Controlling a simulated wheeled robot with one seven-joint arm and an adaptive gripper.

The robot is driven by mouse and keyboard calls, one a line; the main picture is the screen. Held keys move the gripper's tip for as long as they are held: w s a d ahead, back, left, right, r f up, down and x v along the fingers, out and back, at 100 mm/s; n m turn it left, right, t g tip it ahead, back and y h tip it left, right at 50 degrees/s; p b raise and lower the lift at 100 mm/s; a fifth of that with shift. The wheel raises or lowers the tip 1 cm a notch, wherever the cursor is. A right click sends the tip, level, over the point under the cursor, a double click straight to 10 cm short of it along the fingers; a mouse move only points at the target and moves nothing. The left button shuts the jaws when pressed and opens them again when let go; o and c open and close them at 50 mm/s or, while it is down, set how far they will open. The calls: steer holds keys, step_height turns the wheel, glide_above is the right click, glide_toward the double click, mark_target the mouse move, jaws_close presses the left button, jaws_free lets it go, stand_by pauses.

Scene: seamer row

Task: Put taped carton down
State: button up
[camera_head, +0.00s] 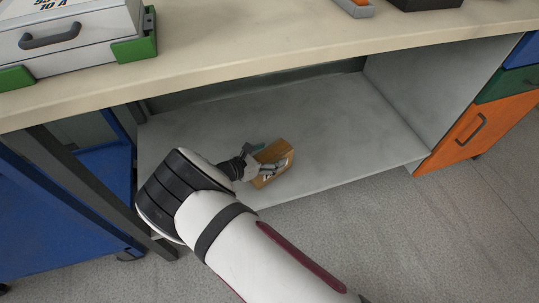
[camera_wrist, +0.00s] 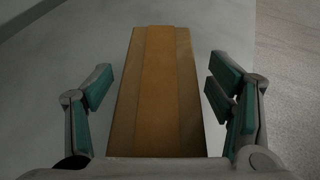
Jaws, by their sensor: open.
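The taped carton (camera_head: 273,160) is a small brown box with a strip of tape along it. It rests on the grey lower shelf (camera_head: 325,125) under the workbench, near the shelf's front edge. In the wrist view the carton (camera_wrist: 158,85) stands between my fingers, its taped face toward the camera. My gripper (camera_head: 268,161) is at the carton; in the wrist view my gripper (camera_wrist: 158,92) is open, with green pads on both sides and a visible gap to the carton on each side. The carton's underside is hidden.
The workbench top (camera_head: 300,50) overhangs the shelf. A side panel (camera_head: 425,85) and a drawer unit with an orange door (camera_head: 470,128) close the right. A dark leg (camera_head: 90,185) and blue cabinet (camera_head: 50,220) stand left. The shelf is clear behind and right of the carton.

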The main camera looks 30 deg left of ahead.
steer(key=p+v, duration=0.3)
steer(key=v, duration=0.9)
steer(key=shift+r, duration=0.15)
steer(key=shift+s+d, duration=0.1)
